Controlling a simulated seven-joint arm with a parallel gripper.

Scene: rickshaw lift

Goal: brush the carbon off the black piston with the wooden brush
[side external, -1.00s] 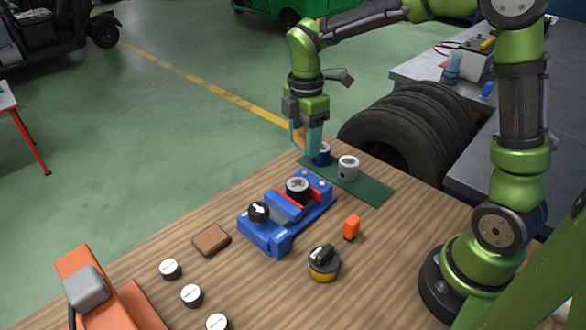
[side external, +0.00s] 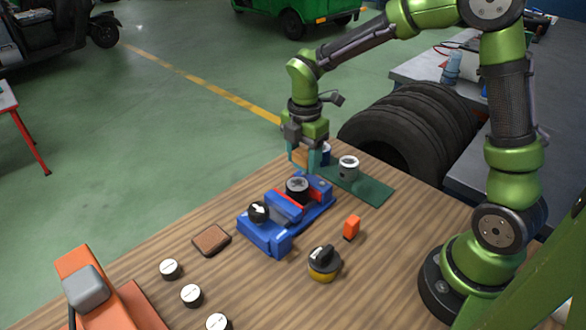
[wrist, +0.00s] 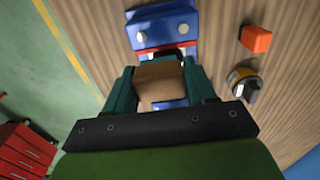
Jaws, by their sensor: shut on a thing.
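My gripper (side external: 310,163) has teal fingers, shut on the wooden brush (wrist: 160,82). In the wrist view the brush is a tan block between the fingers (wrist: 161,88); its bristles cannot be made out. The black piston (side external: 297,187) sits in a blue and red vise (side external: 266,236), its round top facing up. My gripper is behind the piston in the side view, near the vise's far end. The vise also shows in the wrist view (wrist: 165,18), partly hidden by the brush. I cannot see the piston clearly there.
An orange block (side external: 352,227), a yellow-black knob (side external: 324,263), a brown pad (side external: 211,240) and several white-topped cylinders (side external: 191,295) lie around the vise. Bare wood lies between them.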

